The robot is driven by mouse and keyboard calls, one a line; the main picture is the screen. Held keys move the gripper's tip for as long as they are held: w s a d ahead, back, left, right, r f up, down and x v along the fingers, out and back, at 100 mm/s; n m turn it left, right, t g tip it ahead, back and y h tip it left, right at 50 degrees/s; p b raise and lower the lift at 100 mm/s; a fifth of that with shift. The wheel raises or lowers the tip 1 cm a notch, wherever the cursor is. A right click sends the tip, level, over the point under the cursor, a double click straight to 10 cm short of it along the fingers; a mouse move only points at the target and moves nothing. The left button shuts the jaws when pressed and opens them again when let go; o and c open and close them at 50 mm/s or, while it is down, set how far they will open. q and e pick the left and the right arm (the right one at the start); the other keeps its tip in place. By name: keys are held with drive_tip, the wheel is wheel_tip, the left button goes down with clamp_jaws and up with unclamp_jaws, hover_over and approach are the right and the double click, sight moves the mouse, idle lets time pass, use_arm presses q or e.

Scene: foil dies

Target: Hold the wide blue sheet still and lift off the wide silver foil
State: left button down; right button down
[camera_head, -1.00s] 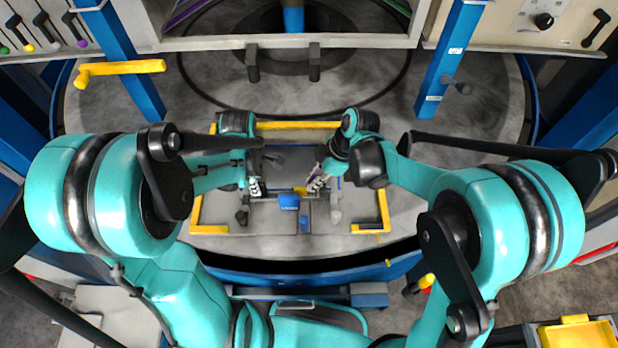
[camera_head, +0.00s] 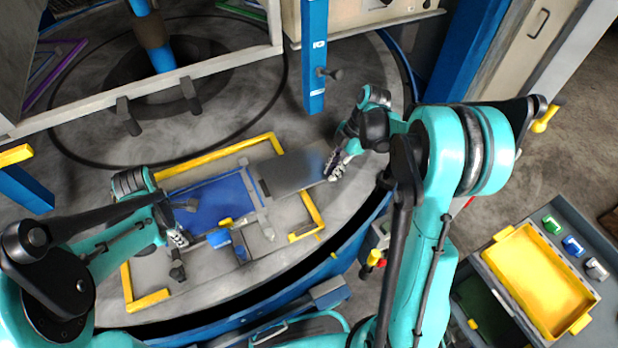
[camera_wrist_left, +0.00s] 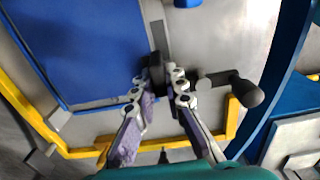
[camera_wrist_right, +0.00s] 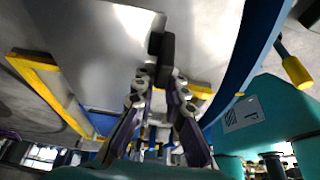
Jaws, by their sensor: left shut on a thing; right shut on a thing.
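The wide blue sheet (camera_head: 207,207) lies flat inside the yellow corner frame, its upper face bare; it also fills the upper left of the left wrist view (camera_wrist_left: 85,45). The wide silver foil (camera_head: 293,172) is to its right, reaching past the frame's right side; whether it is clear of the surface is hard to tell. My left gripper (camera_head: 178,238) is shut at the blue sheet's near edge, with a dark block (camera_wrist_left: 157,70) at its fingertips. My right gripper (camera_head: 333,165) is shut at the foil's right end, with a dark block (camera_wrist_right: 161,48) at its fingertips.
Yellow corner rails (camera_head: 147,301) surround the work area. A small blue block (camera_head: 219,238) and dark knobs (camera_head: 177,272) stand along the near side. A blue post (camera_head: 314,60) rises behind. A yellow tray (camera_head: 535,280) sits on a cart at right.

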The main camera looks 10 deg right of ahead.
drive_tip(key=shift+w+d+r, duration=0.1)
drive_tip(key=shift+w+d, duration=0.15)
drive_tip(key=shift+d, duration=0.7)
drive_tip(key=shift+d+r, duration=0.2)
drive_tip(key=shift+r, duration=3.25)
use_arm(q)
drive_tip(key=c, duration=1.5)
unclamp_jaws()
wheel_tip(320, 180, up, 12)
drive_tip(key=shift+r, duration=0.1)
